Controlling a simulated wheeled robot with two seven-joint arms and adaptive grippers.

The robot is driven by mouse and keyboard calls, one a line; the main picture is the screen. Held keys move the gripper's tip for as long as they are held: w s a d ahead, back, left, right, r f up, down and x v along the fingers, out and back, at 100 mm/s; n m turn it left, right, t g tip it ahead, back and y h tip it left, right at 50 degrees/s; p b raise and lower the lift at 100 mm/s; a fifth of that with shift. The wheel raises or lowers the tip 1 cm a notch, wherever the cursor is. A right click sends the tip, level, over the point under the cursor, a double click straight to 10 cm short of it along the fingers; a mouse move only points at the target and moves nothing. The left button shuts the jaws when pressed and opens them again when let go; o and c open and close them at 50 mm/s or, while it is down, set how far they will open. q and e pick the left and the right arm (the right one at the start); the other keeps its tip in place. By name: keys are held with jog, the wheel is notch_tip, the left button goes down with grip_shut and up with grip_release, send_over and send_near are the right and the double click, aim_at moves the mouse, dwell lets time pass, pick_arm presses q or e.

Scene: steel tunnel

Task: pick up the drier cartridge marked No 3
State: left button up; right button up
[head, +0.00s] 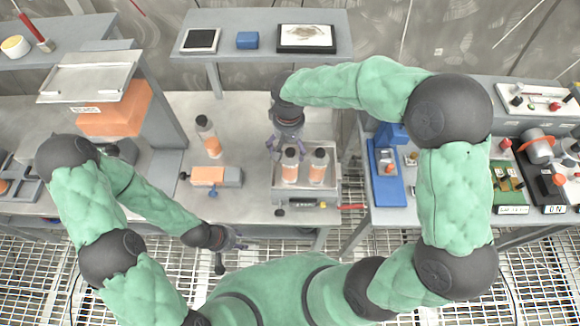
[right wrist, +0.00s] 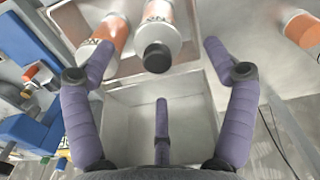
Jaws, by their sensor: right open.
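Two orange-and-white cartridges with dark caps, a left one (head: 290,166) and a right one (head: 318,166), stand side by side in a steel tray (head: 332,148). A third similar cartridge (head: 208,137) is apart on the bench to the left. I cannot read a number on any of them. My right gripper (head: 286,147) is open at the tray, just behind the left cartridge. In the right wrist view its purple fingers (right wrist: 160,62) are spread, with one cartridge (right wrist: 167,25) and its black cap between the tips. My left gripper (head: 236,240) is low by the bench's front edge, far from the cartridges; its jaws are unclear.
An orange-and-grey block (head: 217,177) lies left of the tray. A raised shelf (head: 262,18) stands at the back. A grey stand with an orange block (head: 116,110) is at the left. A blue fixture (head: 388,180) is on the right bench.

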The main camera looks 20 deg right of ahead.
aim_at(290, 156)
jog(key=shift+w+d+f+b, duration=0.1)
jog(key=shift+f+b, duration=0.25)
jog(key=shift+f, duration=1.2)
jog(key=shift+d+f+b, duration=0.1)
jog(key=shift+f+b, duration=0.25)
jog(key=shift+f, duration=1.15)
grip_shut()
